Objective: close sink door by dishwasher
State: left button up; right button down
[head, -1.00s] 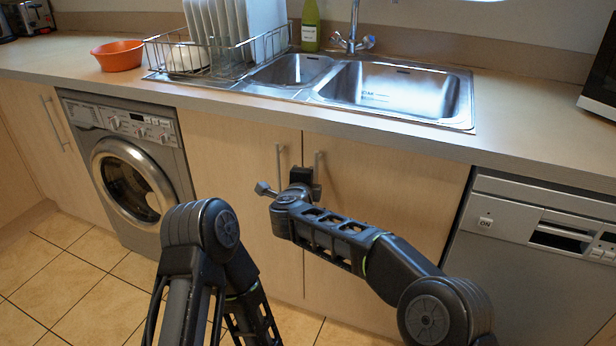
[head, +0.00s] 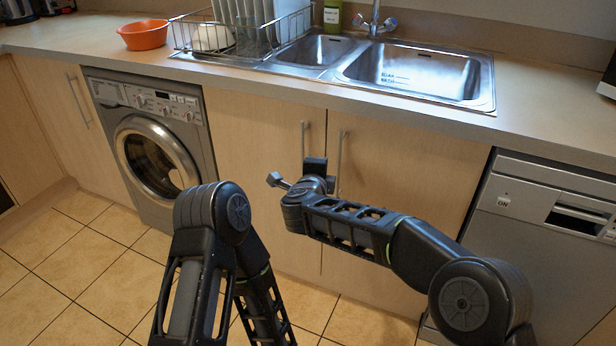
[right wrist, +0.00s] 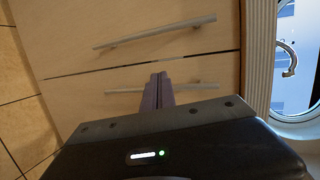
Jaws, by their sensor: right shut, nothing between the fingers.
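The sink door by the dishwasher (head: 405,165) is the right one of two light wood doors under the sink. It looks flush with the left sink door (head: 255,140); a thin seam runs between them. Its bar handle (head: 340,160) stands beside the left door's handle (head: 304,145). My right gripper (right wrist: 158,78) is shut and empty. In the head view its dark end is in front of the doors, near the handles. In the right wrist view the fingers partly cover the lower handle (right wrist: 205,87); contact is unclear. My left arm is low in front; its gripper is out of view.
The dishwasher (head: 540,230) is right of the doors and the washing machine (head: 155,150) left. The countertop (head: 540,125) with the metal sink (head: 420,72) overhangs them. An orange bowl (head: 143,36) and dish rack (head: 240,40) stand on it. Tiled floor (head: 90,265) is clear at the left.

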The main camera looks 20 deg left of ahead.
jog(key=a+v, duration=0.1)
jog(key=v, duration=0.5)
jog(key=shift+s+a, duration=0.25)
jog(key=shift+s, duration=0.15)
jog(key=shift+r, duration=0.1)
